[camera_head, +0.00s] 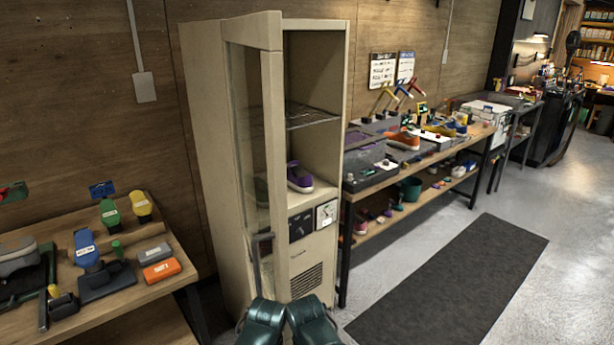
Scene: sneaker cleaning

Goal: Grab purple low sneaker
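The purple low sneaker (299,178) has a pale sole and sits on the lower level inside a tall beige cabinet (207,150). The cabinet's glass door (272,110) stands open towards me, and its edge is just left of the sneaker. Part of the sneaker may be hidden behind the door frame. Two dark green parts, seemingly of my own arms, show at the bottom edge, well below and in front of the sneaker. No gripper fingers are visible.
A wire shelf (305,118) lies above the sneaker. The door handle (264,245) juts out. A wooden bench (153,292) with brushes is at the left; a workbench (425,158) with shoes is at the right. A dark mat (450,285) lies on clear floor at the right.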

